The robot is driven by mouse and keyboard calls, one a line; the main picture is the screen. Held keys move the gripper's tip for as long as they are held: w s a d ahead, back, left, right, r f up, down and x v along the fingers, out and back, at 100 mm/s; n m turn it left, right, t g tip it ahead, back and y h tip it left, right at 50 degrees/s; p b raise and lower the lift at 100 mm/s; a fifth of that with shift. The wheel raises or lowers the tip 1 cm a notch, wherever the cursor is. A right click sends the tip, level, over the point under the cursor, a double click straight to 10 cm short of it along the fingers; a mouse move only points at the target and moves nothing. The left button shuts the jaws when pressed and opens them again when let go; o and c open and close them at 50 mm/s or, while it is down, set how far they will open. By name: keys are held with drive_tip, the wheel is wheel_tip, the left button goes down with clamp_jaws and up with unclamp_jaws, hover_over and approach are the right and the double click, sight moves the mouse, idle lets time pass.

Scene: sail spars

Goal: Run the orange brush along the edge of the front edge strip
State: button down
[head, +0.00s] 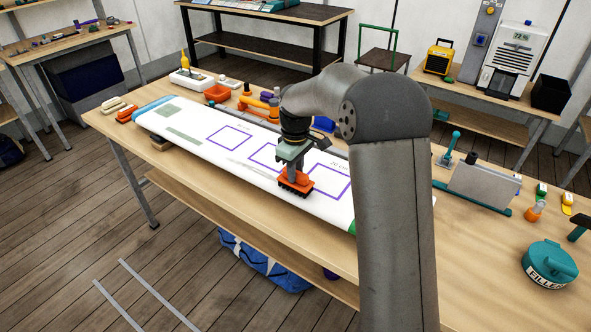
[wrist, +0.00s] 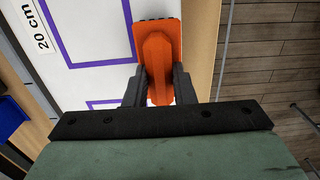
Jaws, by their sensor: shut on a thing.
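My gripper (head: 293,163) is shut on the orange brush (head: 296,181), which has dark bristles pointing down. In the wrist view the brush (wrist: 157,45) sits between the two dark fingers of my gripper (wrist: 158,88). The long white panel (head: 205,139) lies along the workbench, with purple square outlines on it. The brush is over the panel's front edge (head: 262,181), towards its right half. I cannot tell whether the bristles touch it. A separate front edge strip is not clearly distinguishable. My arm hides part of the panel's right end.
Behind the panel stand an orange bin (head: 217,93), a yellow-tipped bottle (head: 185,61) and other tools. To the right are a grey block (head: 482,186) and a teal filler tub (head: 549,263). The wooden bench top (head: 480,240) has free room at front right.

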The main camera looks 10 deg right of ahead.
drive_tip(key=shift+f+b, duration=0.35)
drive_tip(key=shift+f, duration=0.2)
idle(0.9)
drive_tip(key=shift+w+a+p, duration=0.55)
drive_tip(key=shift+w+a, duration=0.4)
drive_tip(key=shift+a, duration=0.15)
drive_tip(key=shift+w+a+p, duration=0.65)
drive_tip(key=shift+w+a, duration=0.35)
drive_tip(key=shift+w+a, duration=0.1)
drive_tip(key=shift+w+a+p, duration=0.7)
drive_tip(key=shift+w+a, duration=0.25)
drive_tip(key=shift+w+a+p, duration=0.75)
drive_tip(key=shift+w+a, duration=0.2)
drive_tip(key=shift+a, duration=0.1)
